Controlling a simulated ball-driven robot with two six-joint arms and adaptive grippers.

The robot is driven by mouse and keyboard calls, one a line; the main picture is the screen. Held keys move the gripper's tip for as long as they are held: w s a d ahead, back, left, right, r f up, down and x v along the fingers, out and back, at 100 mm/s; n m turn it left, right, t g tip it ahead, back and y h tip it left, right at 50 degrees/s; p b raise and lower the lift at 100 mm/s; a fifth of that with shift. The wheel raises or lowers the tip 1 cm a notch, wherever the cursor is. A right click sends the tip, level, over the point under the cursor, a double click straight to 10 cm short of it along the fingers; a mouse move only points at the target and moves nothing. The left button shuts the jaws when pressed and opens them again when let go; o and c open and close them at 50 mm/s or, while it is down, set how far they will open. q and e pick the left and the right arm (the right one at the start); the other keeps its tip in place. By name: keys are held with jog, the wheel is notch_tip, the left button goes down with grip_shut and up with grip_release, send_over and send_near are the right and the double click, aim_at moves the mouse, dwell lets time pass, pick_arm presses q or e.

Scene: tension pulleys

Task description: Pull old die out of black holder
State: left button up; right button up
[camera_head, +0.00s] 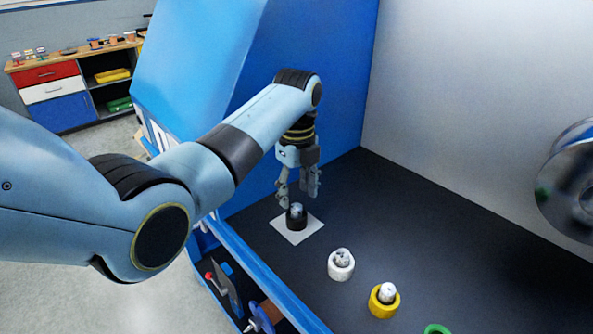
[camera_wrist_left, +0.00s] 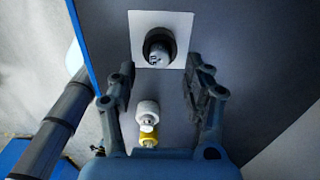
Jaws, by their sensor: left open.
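The black holder (camera_head: 296,222) stands on a white square pad (camera_head: 312,226) on the dark bench surface. The old die (camera_head: 296,208), a small grey metallic piece, sits in the holder with its top showing. In the left wrist view the die (camera_wrist_left: 157,55) appears inside the dark ring of the holder (camera_wrist_left: 148,43), at the top middle. My left gripper (camera_head: 298,190) points down just above the holder, fingers apart and empty. In the left wrist view its two fingers (camera_wrist_left: 160,82) are spread on either side, with the die beyond and between them. My right gripper is not seen.
A white holder (camera_head: 341,266) and a yellow holder (camera_head: 384,301), each with a metallic piece, stand nearer on the bench. A green ring (camera_head: 437,329) shows at the bottom edge. A blue wall (camera_head: 330,90) rises close behind my left gripper. A metal pulley (camera_head: 572,190) is at right.

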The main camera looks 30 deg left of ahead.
aim_at(296, 205)
pick_arm(q)
jog(key=shift+f, duration=1.95)
grip_shut()
